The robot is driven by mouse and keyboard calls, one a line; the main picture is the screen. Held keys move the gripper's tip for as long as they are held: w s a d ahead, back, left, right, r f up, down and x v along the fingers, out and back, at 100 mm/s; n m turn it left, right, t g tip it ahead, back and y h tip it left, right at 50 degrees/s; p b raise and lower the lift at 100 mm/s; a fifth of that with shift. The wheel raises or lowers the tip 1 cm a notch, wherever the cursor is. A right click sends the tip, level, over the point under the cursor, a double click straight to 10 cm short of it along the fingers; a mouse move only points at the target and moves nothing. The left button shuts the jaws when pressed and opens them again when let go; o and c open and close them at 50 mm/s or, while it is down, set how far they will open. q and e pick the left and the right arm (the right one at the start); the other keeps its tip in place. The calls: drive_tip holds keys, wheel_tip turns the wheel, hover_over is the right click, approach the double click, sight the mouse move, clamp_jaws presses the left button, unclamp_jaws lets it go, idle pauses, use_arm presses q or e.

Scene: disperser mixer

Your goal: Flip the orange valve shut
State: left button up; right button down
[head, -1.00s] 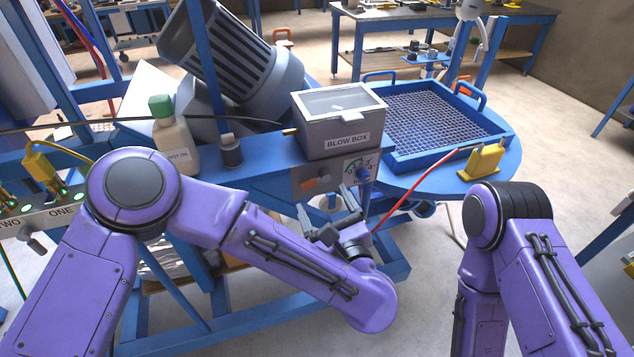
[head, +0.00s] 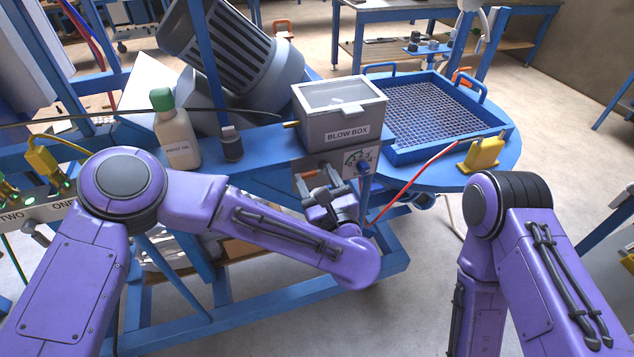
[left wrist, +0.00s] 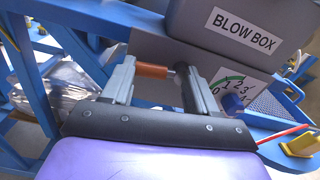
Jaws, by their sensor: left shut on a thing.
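The orange valve handle (left wrist: 152,71) shows in the left wrist view between the two fingers of my left gripper (left wrist: 155,82). It lies crosswise, with a metal stem at its right end, in front of the grey panel under the blow box. My left gripper (head: 322,185) is shut on the handle, one finger at each end. In the head view the fingers cover most of the valve. My right arm (head: 520,260) is at the right, but its gripper is outside the picture.
The blow box (head: 340,115) sits just above the valve. A dial with a blue knob (left wrist: 233,104) is close to the right of the gripper. A red hose (head: 412,182), a blue mesh tray (head: 480,138) and a yellow block (head: 481,155) are further right. A white bottle (head: 176,138) stands left.

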use_arm(q)
drive_tip(key=shift+r+m, duration=0.2)
drive_tip(key=shift+m, duration=0.7)
drive_tip(key=o, duration=1.1)
drive_tip(key=shift+c, duration=0.2)
drive_tip(key=b+v, duration=0.3)
drive_tip(key=v, duration=0.7)
drive_tip(key=shift+s, duration=0.3)
drive_tip(key=shift+d, duration=0.1)
